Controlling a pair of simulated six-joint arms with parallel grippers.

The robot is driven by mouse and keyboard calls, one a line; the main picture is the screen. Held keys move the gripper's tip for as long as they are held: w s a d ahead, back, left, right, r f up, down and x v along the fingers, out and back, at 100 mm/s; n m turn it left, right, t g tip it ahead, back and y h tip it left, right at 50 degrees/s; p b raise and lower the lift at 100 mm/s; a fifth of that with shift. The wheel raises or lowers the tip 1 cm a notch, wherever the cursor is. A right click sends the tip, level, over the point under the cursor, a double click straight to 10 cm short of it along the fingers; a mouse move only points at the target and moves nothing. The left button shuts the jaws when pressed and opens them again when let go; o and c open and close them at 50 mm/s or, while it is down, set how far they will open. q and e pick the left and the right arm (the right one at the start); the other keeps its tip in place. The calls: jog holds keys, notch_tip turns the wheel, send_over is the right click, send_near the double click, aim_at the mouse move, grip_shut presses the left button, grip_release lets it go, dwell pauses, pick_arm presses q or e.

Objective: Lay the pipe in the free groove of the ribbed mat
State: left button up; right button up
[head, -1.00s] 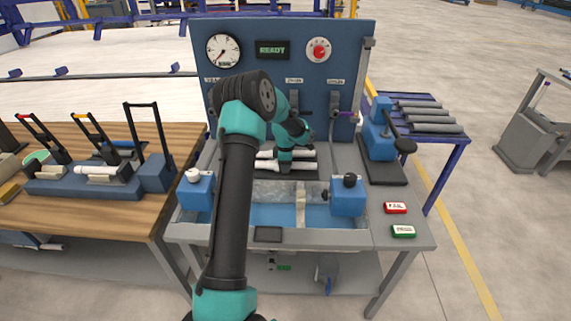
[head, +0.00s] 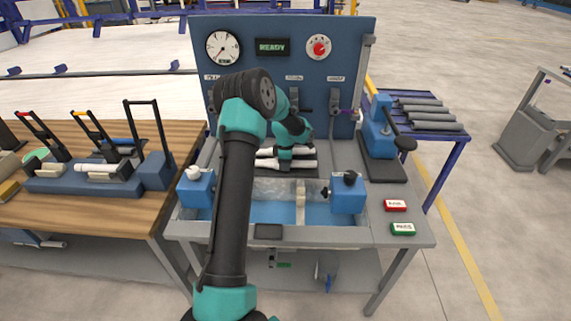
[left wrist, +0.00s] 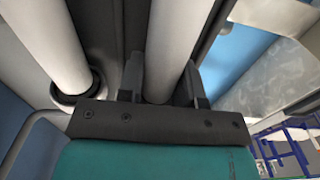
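My left gripper (head: 287,160) points down over the dark ribbed mat (head: 287,172) at the middle of the bench. Two white pipes lie there side by side, a rear pipe (head: 305,152) and a front pipe (head: 306,164), both partly hidden by the gripper. In the left wrist view its fingers (left wrist: 165,80) stand close on both sides of a white pipe (left wrist: 167,35) and look shut on it. Whether that pipe is clear of the mat cannot be told. Another white cylinder (left wrist: 55,45) runs beside it on the left. The grooves are hidden. My right gripper is not in view.
A blue-lined basin (head: 275,213) with blue blocks at its sides lies in front. A gauge panel (head: 285,70) stands behind. A blue lever press (head: 380,145) stands to the right. Grey pipes (head: 430,115) lie on a side table. A wooden bench (head: 110,215) is at left.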

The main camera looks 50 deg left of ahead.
pick_arm(q)
jog(key=o, duration=0.5)
notch_tip(320, 180, up, 17)
jog(key=shift+r, duration=0.2)
dwell(0.5)
dwell(0.3)
